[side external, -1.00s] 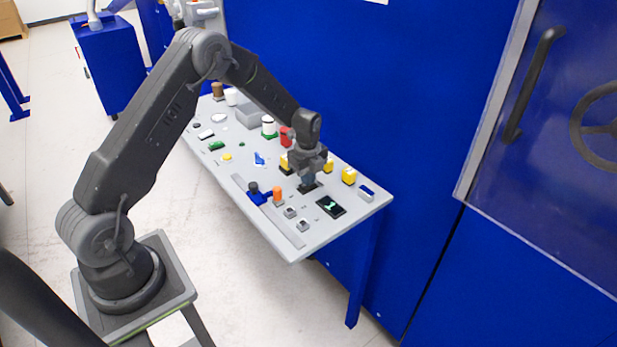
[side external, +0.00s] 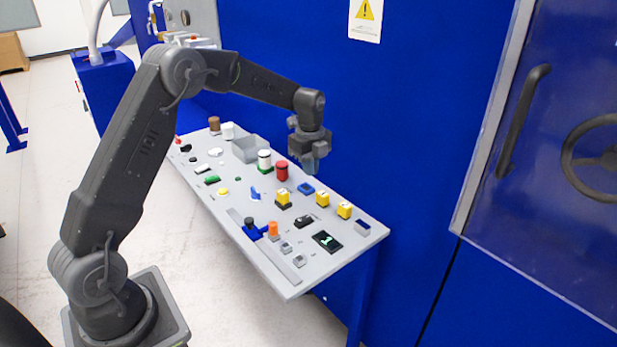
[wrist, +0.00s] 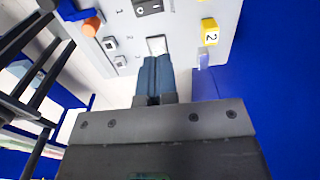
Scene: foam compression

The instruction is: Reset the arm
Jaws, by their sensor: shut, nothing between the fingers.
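My gripper (side external: 312,160) is raised in the air above the back edge of the grey panel table (side external: 290,278) and points down. Its fingers are shut together and hold nothing. In the wrist view the shut gripper fingers (wrist: 155,72) reach toward the table's edge, and they hide part of a small screen tile (wrist: 157,44). My gripper touches nothing on the table.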

